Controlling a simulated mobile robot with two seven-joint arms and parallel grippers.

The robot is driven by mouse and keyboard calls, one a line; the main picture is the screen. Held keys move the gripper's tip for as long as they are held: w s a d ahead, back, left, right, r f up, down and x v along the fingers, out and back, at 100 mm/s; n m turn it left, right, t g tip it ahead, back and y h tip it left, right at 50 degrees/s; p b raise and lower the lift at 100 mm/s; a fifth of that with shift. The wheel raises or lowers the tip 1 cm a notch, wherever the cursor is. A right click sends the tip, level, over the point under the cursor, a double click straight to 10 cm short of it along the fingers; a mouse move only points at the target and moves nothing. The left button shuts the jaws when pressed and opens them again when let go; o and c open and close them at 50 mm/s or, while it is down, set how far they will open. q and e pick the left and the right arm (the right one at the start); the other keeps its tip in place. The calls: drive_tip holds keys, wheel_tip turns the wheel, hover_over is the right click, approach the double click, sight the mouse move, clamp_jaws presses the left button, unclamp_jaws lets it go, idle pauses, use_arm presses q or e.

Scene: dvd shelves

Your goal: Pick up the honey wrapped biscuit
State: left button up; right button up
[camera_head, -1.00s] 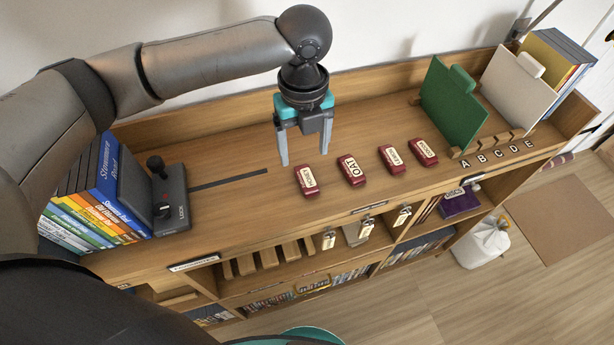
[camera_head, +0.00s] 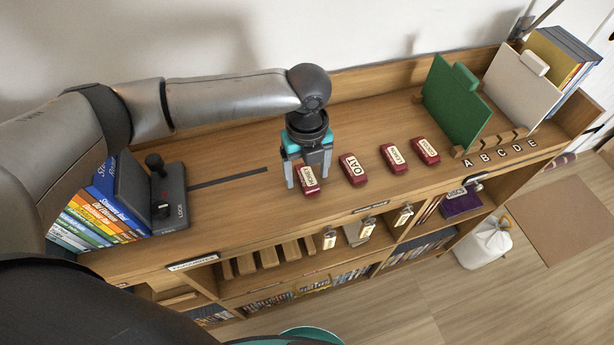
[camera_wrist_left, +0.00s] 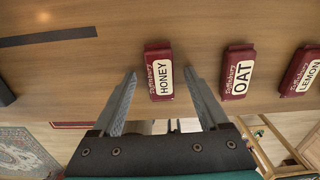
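The honey biscuit (camera_head: 308,182) is a small dark red packet with a cream label, on the wooden shelf top, leftmost in its row. In the left wrist view the honey biscuit (camera_wrist_left: 158,72) shows the word HONEY and lies just beyond my fingertips. I cannot tell how high the tips are above the shelf. My right gripper is not in view.
The oat biscuit (camera_head: 353,170) lies close to the right, then two more red packets, the lemon one (camera_head: 393,158) and another (camera_head: 425,151). A dark lever box (camera_head: 168,195) stands at left. A green panel (camera_head: 455,100) stands at right.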

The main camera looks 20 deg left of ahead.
use_arm(q)
clamp_jaws()
idle(0.4)
